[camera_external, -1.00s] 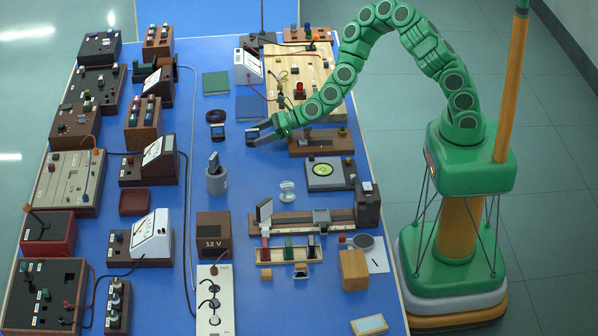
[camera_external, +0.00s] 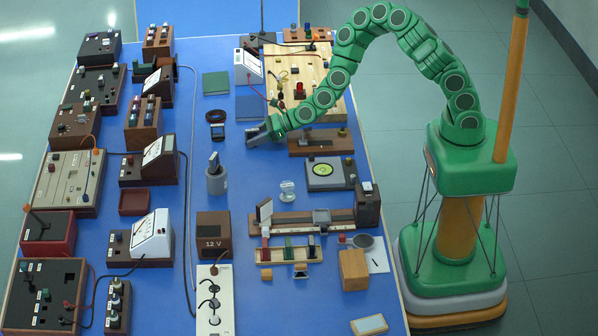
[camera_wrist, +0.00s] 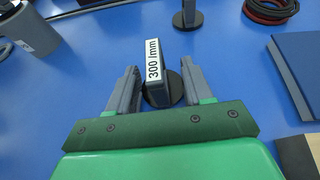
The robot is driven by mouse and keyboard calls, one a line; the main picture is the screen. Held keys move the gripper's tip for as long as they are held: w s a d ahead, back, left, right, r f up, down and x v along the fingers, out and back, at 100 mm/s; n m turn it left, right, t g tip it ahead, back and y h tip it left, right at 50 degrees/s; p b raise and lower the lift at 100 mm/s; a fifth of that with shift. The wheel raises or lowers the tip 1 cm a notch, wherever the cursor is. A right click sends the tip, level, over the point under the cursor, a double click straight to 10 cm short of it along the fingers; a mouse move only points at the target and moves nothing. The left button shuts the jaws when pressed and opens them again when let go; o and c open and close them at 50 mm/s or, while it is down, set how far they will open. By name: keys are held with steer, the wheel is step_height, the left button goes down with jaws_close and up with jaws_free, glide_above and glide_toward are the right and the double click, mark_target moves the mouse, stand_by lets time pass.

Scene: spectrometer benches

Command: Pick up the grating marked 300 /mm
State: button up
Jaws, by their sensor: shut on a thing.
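The grating marked 300 /mm (camera_wrist: 154,62) is a dark upright plate with a white label along its edge, on a round black base. In the wrist view it stands between the two grey fingers of my gripper (camera_wrist: 160,80), and the gripper is shut on it. The base appears at or very near the blue tabletop; I cannot tell whether it touches. In the external view my gripper (camera_external: 252,134) is low over the middle of the bench, and I cannot make out the grating there.
Another dark stand on a round base (camera_wrist: 187,15) is ahead, near a red and black cable coil (camera_wrist: 270,9). A grey cylinder (camera_wrist: 36,32) is at left and a dark blue slab (camera_wrist: 303,62) at right. A wooden bench piece (camera_external: 310,150) lies close right of my gripper.

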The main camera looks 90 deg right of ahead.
mark_target(254, 130)
steer(key=shift+r, duration=0.15)
steer(key=shift+r, duration=4.85)
